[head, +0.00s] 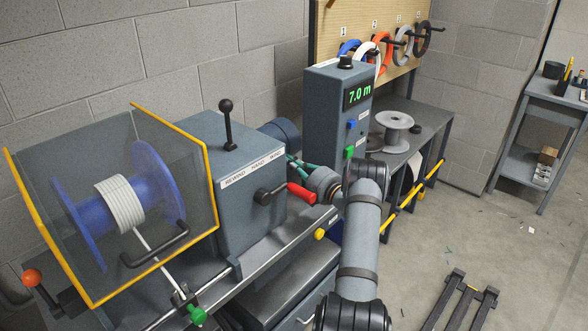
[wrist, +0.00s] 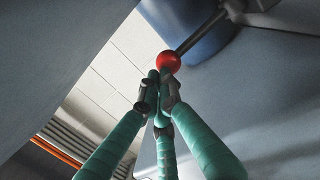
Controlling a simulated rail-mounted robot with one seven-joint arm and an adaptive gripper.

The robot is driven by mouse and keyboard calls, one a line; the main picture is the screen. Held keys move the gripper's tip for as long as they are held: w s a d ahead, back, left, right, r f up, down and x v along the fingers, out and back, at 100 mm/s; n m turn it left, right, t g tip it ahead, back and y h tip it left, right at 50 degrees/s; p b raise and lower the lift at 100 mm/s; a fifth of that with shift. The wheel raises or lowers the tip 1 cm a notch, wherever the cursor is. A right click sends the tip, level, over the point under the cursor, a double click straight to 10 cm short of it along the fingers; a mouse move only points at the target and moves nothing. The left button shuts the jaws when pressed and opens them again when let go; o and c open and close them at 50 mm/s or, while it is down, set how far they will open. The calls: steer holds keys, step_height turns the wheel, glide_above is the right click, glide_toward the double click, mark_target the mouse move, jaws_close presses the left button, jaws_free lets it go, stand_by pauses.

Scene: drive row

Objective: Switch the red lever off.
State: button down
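In the wrist view a red ball knob (wrist: 168,62) sits on the end of a dark rod (wrist: 200,33), beside a blue rounded housing. My gripper (wrist: 160,80) has teal fingers that come together at their tips, just short of the ball. The tips overlap the ball's lower edge in the picture; I cannot tell whether they touch it. In the head view my gripper (head: 292,162) reaches behind the machine's right side, near the blue motor (head: 281,134). The red ball is hidden there. A separate red-handled crank (head: 300,192) shows on the machine front.
The winding machine (head: 240,215) has a yellow-edged clear guard over a blue spool (head: 165,195) and a black-knobbed lever (head: 227,118) on top. The display column (head: 325,105) stands close beside my gripper. An orange ball lever (head: 33,278) is at far left. Floor at right is mostly clear.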

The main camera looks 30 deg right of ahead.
steer(key=w+r+g+p, duration=0.1)
steer(key=p, duration=0.2)
steer(key=w+a+r+g+p, duration=0.1)
steer(key=p, duration=0.2)
steer(key=shift+w+r+p, duration=0.3)
steer(key=shift+w+r, duration=0.05)
steer(key=shift+w, duration=0.05)
steer(key=shift+w+f+h, duration=0.15)
steer(key=shift+f+h, duration=0.1)
steer(key=shift+h, duration=0.05)
steer(key=shift+w+a+f+g, duration=0.15)
steer(key=shift+w+a+g, duration=0.15)
steer(key=shift+w+a, duration=0.05)
steer(key=shift+w, duration=0.2)
steer(key=shift+w+r, duration=0.1)
steer(key=shift+r, duration=0.2)
